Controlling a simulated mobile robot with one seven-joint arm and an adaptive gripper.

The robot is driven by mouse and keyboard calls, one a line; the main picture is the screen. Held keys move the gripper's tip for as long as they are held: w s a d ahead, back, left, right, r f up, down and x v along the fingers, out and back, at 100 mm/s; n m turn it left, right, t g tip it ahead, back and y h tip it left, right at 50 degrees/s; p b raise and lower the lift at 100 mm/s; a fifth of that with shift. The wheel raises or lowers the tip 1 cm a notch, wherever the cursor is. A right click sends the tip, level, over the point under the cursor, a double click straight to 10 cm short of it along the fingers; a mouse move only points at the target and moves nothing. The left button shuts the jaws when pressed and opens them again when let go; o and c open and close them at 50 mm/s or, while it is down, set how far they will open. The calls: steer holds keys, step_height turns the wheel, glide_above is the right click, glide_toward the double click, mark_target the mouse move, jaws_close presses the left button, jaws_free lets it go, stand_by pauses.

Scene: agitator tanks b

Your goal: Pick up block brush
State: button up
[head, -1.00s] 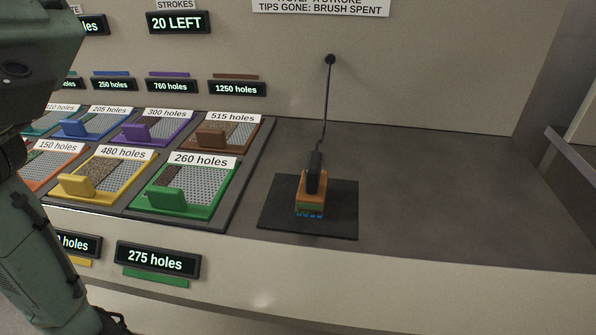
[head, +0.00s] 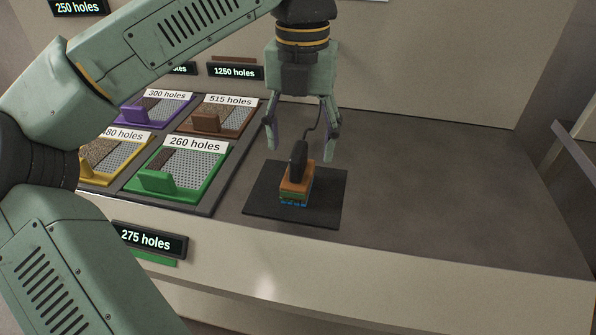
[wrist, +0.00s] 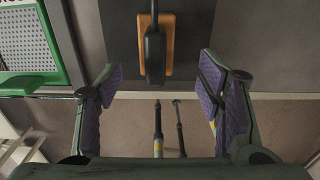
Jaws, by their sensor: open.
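The block brush (head: 296,188) stands on a dark square mat on the counter. It has an orange block, a black handle on top and blue tips below, and a dark cord runs from its handle toward the back wall. In the wrist view the brush's orange block (wrist: 168,45) and black handle (wrist: 154,50) lie at the top centre, beyond the open fingers (wrist: 160,90). The fingers are not touching the brush.
The dark mat (head: 262,203) lies right of a rack of coloured trays, the nearest being the green one labelled 260 holes (head: 205,180). The counter right of the mat (head: 430,190) is clear. The back wall rises behind my gripper.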

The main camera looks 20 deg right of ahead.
mark_target(298, 171)
steer(key=f, duration=0.5)
steer(key=f+p, duration=0.1)
steer(key=f, duration=0.1)
steer(key=shift+w+a+f, duration=0.1)
steer(key=shift+w+f, duration=0.1)
steer(key=shift+w, duration=0.15)
steer(key=shift+c, duration=0.2)
jaws_close()
stand_by(0.4)
